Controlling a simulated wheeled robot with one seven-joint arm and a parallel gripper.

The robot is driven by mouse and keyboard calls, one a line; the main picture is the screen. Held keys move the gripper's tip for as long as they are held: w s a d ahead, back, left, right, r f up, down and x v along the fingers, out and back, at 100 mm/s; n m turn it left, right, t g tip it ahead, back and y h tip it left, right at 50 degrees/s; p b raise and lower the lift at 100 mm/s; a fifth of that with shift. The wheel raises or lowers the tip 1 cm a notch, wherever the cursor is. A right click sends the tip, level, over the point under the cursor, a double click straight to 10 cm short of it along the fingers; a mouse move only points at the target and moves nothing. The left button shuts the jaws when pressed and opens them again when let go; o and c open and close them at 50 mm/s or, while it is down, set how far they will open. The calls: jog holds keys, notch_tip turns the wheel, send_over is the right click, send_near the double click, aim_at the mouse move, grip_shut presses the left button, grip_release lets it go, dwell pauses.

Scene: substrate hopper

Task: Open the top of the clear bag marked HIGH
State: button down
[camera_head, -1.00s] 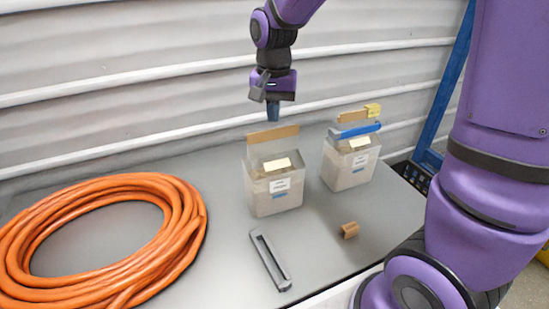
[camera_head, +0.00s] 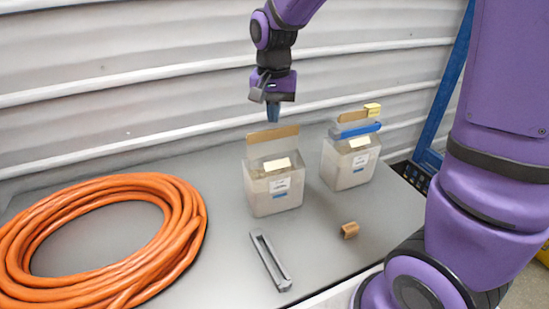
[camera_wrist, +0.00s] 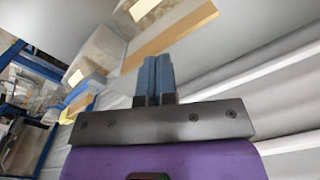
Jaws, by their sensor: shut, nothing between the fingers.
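Two clear bags stand upright on the grey table. The left bag (camera_head: 273,197) has a brown strip (camera_head: 272,134) along its raised back edge, a cream tag and a white label. The right bag (camera_head: 349,167) has a blue clip (camera_head: 355,130) across its top, a brown strip behind and a yellow tag (camera_head: 372,110). The label writing is too small to read, so I cannot tell which is marked HIGH. My gripper (camera_head: 273,112) points down above the left bag's brown strip, apart from it. Its blue fingers (camera_wrist: 154,76) are together and empty in the wrist view.
A coiled orange hose (camera_head: 185,215) covers the left of the table. A grey bar-shaped clip (camera_head: 270,260) and a small brown piece (camera_head: 350,230) lie in front of the bags. A ribbed wall (camera_head: 120,80) stands close behind; a blue frame (camera_head: 445,90) is at right.

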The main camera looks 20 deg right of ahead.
jog(key=shift+f, duration=1.05)
dwell(0.6)
jog(key=shift+r, duration=0.25)
dwell(0.5)
jog(key=shift+w, duration=1.45)
jog(key=shift+f, duration=0.65)
jog(key=shift+s, duration=0.15)
